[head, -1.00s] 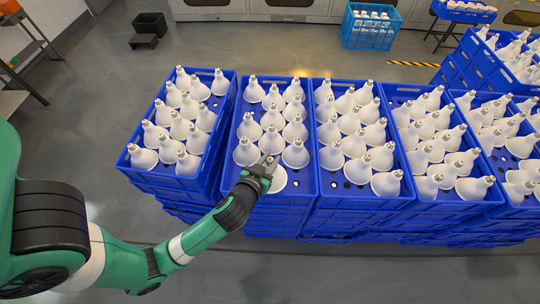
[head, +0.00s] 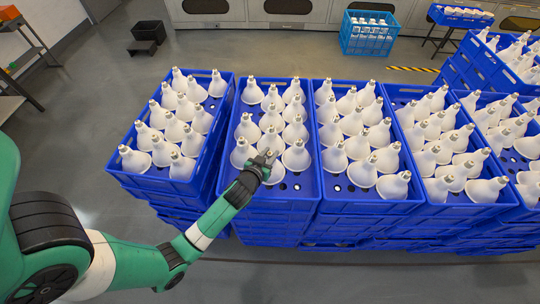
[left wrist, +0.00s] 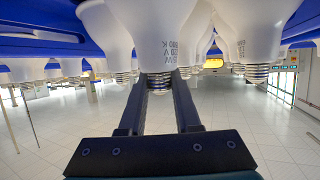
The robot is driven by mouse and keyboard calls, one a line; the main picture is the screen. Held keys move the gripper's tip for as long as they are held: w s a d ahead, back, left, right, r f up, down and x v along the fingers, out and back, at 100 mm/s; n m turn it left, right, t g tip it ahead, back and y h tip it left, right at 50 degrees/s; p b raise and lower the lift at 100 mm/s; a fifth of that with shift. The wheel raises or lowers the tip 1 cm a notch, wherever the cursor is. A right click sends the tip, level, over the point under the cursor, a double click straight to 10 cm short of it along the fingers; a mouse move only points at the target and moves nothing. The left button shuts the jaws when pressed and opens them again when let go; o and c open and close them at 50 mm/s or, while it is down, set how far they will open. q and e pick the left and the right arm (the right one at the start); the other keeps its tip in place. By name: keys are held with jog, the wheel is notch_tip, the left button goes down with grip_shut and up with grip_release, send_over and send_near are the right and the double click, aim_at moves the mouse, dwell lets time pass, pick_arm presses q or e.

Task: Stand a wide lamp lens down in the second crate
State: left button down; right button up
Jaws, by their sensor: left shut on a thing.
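My left gripper (head: 266,161) is shut on the screw base of a white lamp (head: 275,174) at the front of the second blue crate (head: 272,206) from the left. The held lamp is base up, lens down, just in front of other lamps; the gripper partly hides it. Whether its lens touches the crate floor cannot be told. In the left wrist view the fingers (left wrist: 157,100) close around the metal base of the lamp (left wrist: 150,30). My right gripper is not in view.
Several white lamps (head: 295,155) stand base up in rows in the second crate. Bare floor with holes shows at its front right. Similar filled crates stand close on both sides (head: 182,188) (head: 370,205). A light blue crate (head: 368,36) stands at the back.

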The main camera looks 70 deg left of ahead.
pick_arm(q)
jog(key=c, duration=0.6)
grip_release()
jog(key=shift+r, duration=0.25)
jog(key=p+v, duration=0.2)
jog(key=v, duration=1)
jog(key=shift+f, duration=0.1)
jog(key=shift+w, duration=0.1)
